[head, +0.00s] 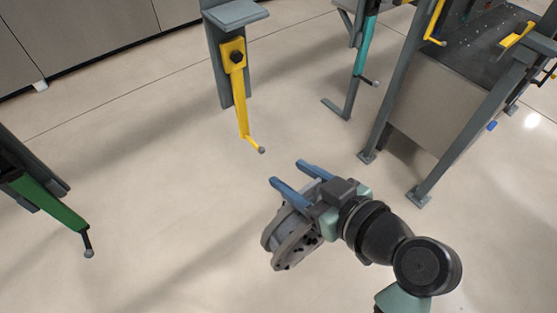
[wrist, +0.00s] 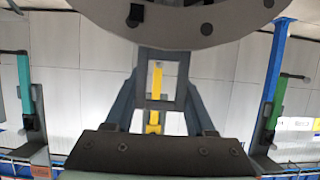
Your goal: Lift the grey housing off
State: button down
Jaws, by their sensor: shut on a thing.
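The grey housing (head: 288,240) is a round, thick disc-like part with dark holes near its edge. It hangs at the lower left side of my gripper (head: 287,176), whose two blue fingers point up and left. In the wrist view the housing's curved rim with holes (wrist: 190,22) fills the top, and a grey square frame (wrist: 143,82) sits between the fingers. My gripper is shut on the housing; the exact contact is partly hidden. The housing is apart from the yellow hook arm (head: 241,100), whose ball-tipped end is empty just beyond my fingertips.
A green hook arm (head: 50,205) stands at the left and a teal one (head: 364,50) at the back right. A grey-legged table with a dark top (head: 475,50) stands at the right. Open pale floor (head: 150,200) lies between them.

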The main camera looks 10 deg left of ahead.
jog(key=shift+s+d, duration=0.55)
jog(key=shift+d, duration=0.2)
jog(key=shift+d+f+b, duration=0.1)
jog(key=shift+f+b, duration=0.65)
jog(key=shift+b, duration=0.15)
jog(key=shift+s, duration=0.1)
jog(key=s+d, duration=0.4)
jog(key=d, duration=0.1)
jog(key=shift+d, duration=0.1)
jog(key=s+d+p, duration=0.1)
jog(key=s+d, duration=0.3)
jog(key=d, duration=0.1)
jog(key=shift+d, duration=0.2)
dwell(0.4)
jog(key=shift+s, duration=0.1)
